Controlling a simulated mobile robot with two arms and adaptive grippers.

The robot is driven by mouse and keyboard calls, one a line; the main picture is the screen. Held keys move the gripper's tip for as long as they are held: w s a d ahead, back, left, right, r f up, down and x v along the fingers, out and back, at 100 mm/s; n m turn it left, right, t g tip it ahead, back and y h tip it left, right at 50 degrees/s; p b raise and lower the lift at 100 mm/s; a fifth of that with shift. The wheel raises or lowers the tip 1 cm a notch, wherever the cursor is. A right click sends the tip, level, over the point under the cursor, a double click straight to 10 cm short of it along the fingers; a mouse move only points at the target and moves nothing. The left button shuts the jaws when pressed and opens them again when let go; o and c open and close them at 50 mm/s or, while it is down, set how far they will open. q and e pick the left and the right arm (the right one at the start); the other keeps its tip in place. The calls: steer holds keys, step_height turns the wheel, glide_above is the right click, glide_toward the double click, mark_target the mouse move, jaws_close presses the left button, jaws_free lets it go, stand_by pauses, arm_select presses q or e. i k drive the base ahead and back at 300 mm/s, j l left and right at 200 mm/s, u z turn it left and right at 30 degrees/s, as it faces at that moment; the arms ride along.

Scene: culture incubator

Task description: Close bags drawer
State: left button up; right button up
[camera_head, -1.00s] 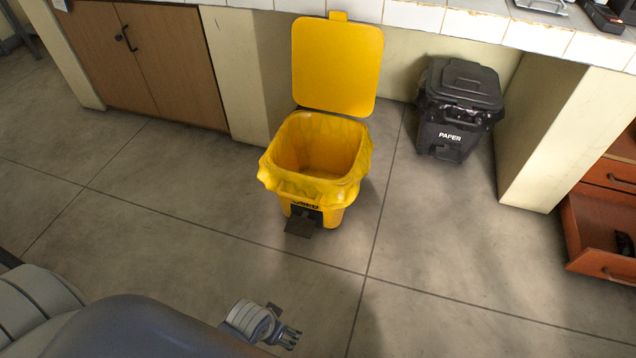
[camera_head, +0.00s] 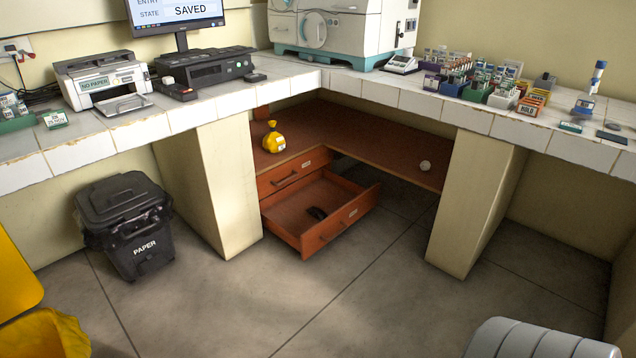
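The lower wooden drawer (camera_head: 285,226) under the corner of the counter is pulled out. Its reddish-brown inside shows, with a small dark object (camera_head: 317,213) lying in it. Its front faces the room and bears a dark handle (camera_head: 332,230) and a small pale label (camera_head: 353,212). I cannot read the label. The drawer above it (camera_head: 292,175) is shut. Neither of my grippers is in view. Only a grey part of my arm shows at the bottom right, well apart from the drawer.
The floor (camera_head: 330,300) before the drawer is clear. A counter pillar (camera_head: 230,185) stands just left, another (camera_head: 470,200) to the right. A black paper bin (camera_head: 130,235) and a yellow bin (camera_head: 45,335) stand left. A yellow tied bag (camera_head: 273,138) sits on the shelf above.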

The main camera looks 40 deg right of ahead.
mark_target(344, 201)
steer(key=z, duration=1.55)
